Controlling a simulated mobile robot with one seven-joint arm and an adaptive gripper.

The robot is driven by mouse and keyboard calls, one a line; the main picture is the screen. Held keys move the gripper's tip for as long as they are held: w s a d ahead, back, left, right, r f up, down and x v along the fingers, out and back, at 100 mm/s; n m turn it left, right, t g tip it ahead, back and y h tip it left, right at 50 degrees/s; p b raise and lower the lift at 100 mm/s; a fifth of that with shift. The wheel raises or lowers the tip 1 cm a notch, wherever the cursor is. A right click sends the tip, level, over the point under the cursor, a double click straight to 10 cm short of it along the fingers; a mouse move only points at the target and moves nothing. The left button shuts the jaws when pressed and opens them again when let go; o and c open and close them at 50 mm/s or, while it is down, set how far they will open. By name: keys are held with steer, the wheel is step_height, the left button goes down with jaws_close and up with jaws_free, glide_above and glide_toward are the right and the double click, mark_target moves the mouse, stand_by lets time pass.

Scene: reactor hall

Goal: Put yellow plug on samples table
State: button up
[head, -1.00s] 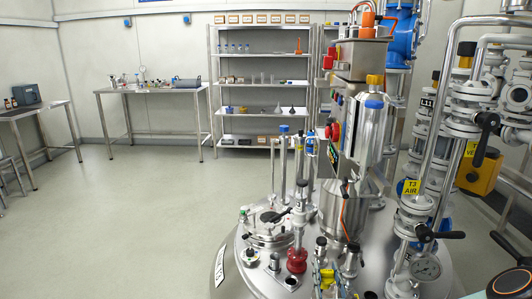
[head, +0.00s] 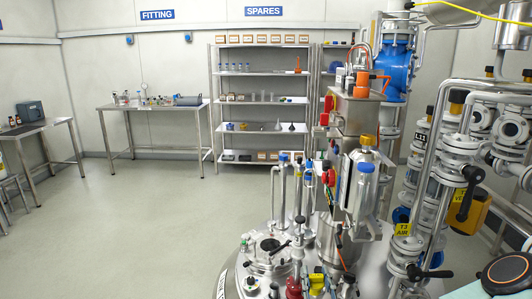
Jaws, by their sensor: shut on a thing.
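My gripper is not in view, so what it holds cannot be seen. I cannot pick out a yellow plug for certain. A small yellow piece (head: 316,281) sits among the fittings on the steel reactor lid, and a yellow cap (head: 368,140) tops a silver part of the reactor. No table sign reading samples shows. A steel table (head: 40,127) at the far left carries a dark blue-grey box (head: 31,111) and small brown bottles. Another steel table (head: 152,104), under the FITTING sign (head: 157,15), carries several small items.
The reactor lid (head: 255,268) with its fittings fills the near centre. Pipes and valves (head: 455,170) crowd the right. A shelf unit (head: 262,98) stands at the back under the SPARES sign (head: 263,11). The pale floor (head: 140,220) at left is clear.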

mark_target(316, 276)
step_height(316, 276, up, 13)
steer(key=p, duration=1.1)
steer(key=shift+r+p, duration=0.2)
steer(key=shift+p, duration=0.2)
